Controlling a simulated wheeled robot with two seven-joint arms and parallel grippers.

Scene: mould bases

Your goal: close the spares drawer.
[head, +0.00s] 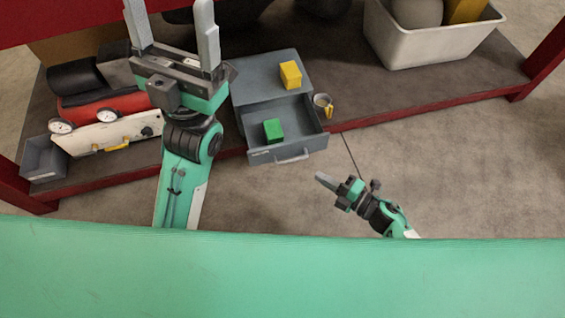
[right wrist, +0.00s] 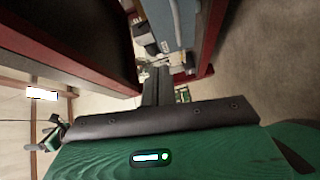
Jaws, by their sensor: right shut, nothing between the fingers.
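The spares drawer (head: 300,157) is pulled out of a grey cabinet (head: 262,73) on the low dark shelf, in the head view. It has a pale bar handle on its front and a green block (head: 273,130) inside. A yellow block (head: 290,75) sits on the cabinet top. My right gripper (head: 320,177) is shut and empty, in front of the drawer and to its right, apart from it. Its closed fingers also show in the right wrist view (right wrist: 157,85). My left gripper (head: 169,10) is open and empty, left of the cabinet and high in the picture.
A mug (head: 322,101) with a yellow handle stands close to the drawer's right side. A white bin (head: 420,46) stands at the back right. A gauge case (head: 108,134) and a small grey bin (head: 43,159) are at left. The floor before the drawer is bare.

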